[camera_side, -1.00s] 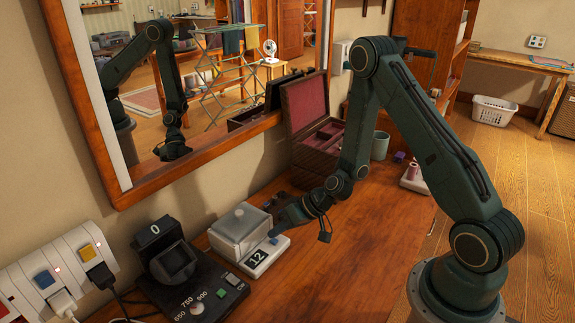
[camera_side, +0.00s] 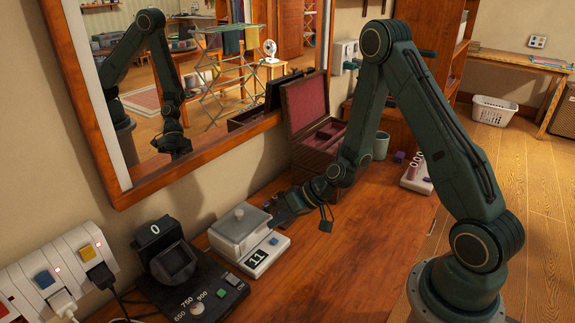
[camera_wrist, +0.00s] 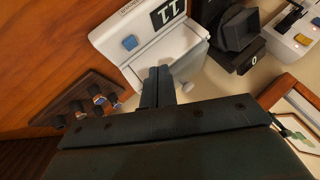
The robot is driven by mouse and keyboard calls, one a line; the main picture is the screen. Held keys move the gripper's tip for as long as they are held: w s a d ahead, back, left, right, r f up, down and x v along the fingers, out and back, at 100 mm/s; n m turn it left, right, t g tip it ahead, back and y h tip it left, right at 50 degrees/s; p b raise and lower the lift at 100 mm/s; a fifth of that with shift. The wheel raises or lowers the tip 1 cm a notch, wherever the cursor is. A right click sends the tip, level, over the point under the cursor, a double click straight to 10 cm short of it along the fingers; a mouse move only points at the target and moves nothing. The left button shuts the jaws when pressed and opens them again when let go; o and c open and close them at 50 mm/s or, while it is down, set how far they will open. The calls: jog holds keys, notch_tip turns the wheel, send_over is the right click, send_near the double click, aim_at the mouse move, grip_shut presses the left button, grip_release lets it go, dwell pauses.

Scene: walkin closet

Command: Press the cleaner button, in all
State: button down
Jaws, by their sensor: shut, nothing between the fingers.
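The cleaner (camera_side: 262,258) is a white box with a see-through lidded tub (camera_side: 238,232) on the dark wooden tabletop. Its front panel carries a blue button (camera_side: 273,241) and a display (camera_side: 257,258) reading 11. In the wrist view the blue button (camera_wrist: 129,42) shows uncovered, and the display (camera_wrist: 167,12) appears rotated. My gripper (camera_side: 279,219) is shut and empty, held near the right side of the tub and behind the button. In the wrist view its fingertips (camera_wrist: 158,72) overlap the cleaner's tub; the exact gap cannot be told.
A black device (camera_side: 200,290) with dials and a 0 display stands left of the cleaner. A power strip (camera_side: 55,270) lies further left. An open red-lined box (camera_side: 310,115) stands behind. The front tabletop is clear.

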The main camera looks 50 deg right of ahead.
jog(key=shift+r, duration=0.95)
jog(key=s+a+r+n+g+h, duration=0.15)
jog(key=s+r, duration=0.25)
jog(key=r, duration=0.4)
jog(key=s+a+r+n+g+h, duration=0.15)
jog(key=s+r, duration=0.25)
jog(key=r, duration=0.4)
jog(key=s+d+r+h, duration=0.1)
jog(key=s+r, duration=0.4)
jog(key=s, duration=0.3)
jog(key=s+d+r+m+t+h, duration=0.1)
jog(key=s+r, duration=0.3)
jog(key=s, duration=0.4)
jog(key=shift+s+d+r, duration=0.15)
jog(key=shift+r, duration=0.2)
